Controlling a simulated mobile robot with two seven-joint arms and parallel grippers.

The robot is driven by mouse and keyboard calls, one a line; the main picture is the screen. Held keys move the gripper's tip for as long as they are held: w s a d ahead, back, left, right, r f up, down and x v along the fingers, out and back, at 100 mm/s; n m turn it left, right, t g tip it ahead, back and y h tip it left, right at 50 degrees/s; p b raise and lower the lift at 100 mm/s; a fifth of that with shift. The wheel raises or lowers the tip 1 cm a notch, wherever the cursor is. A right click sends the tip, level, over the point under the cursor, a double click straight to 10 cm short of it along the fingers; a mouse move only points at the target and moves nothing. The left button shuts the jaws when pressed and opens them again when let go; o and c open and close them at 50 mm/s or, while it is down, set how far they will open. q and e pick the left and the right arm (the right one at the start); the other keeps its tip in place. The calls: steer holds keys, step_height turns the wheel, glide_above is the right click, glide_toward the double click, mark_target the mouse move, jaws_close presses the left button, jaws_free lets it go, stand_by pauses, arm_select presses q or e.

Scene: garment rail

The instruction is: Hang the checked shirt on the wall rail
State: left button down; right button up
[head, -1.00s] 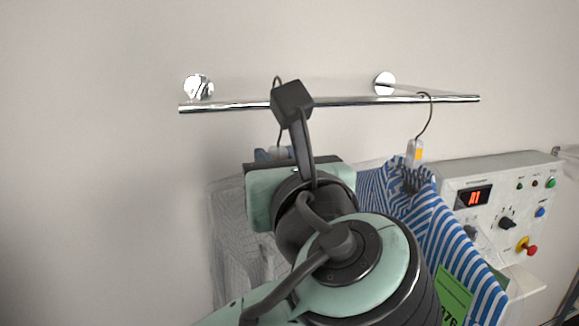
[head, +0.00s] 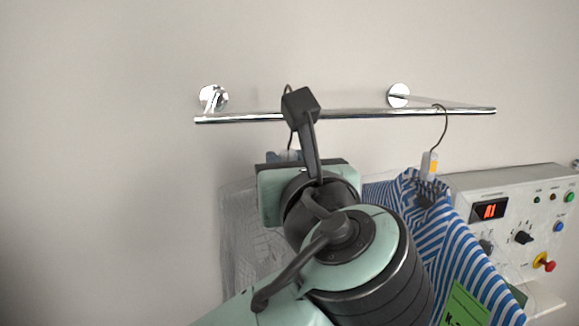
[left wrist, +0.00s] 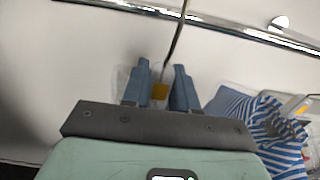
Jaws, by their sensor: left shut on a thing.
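The checked shirt (head: 250,245) is a pale grey garment hanging below the rail, mostly behind my left arm in the head view. My left gripper (left wrist: 159,85) is shut on the neck of its hanger, where a yellow tag (left wrist: 160,92) shows between the fingers in the left wrist view. The hanger's wire hook (head: 289,88) rises to the chrome wall rail (head: 350,114), its top above the bar. Whether the hook rests on the bar I cannot tell, as my wrist hides part of it. My right gripper is not in view.
A blue-and-white striped shirt (head: 455,250) hangs from the right part of the rail on its own hanger. A control panel (head: 515,215) with knobs and a red button stands to its right. The rail's left end is free.

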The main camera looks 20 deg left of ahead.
arm_select(q)
steer(key=shift+x, duration=1.95)
steer(key=shift+f, duration=0.3)
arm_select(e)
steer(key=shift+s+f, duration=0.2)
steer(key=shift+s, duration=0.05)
arm_select(q)
steer(key=shift+f+b, duration=0.25)
steer(key=shift+b, duration=0.1)
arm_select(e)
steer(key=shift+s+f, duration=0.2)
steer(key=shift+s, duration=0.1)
arm_select(q)
steer(key=shift+f+b, duration=0.4)
steer(key=shift+f, duration=0.4)
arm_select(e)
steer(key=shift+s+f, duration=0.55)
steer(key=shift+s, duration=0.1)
arm_select(q)
steer(key=c, duration=0.8)
jaws_free()
steer(key=v, duration=1.3)
steer(key=shift+s, duration=0.25)
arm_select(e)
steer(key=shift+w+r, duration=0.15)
arm_select(q)
steer(key=shift+d, duration=0.1)
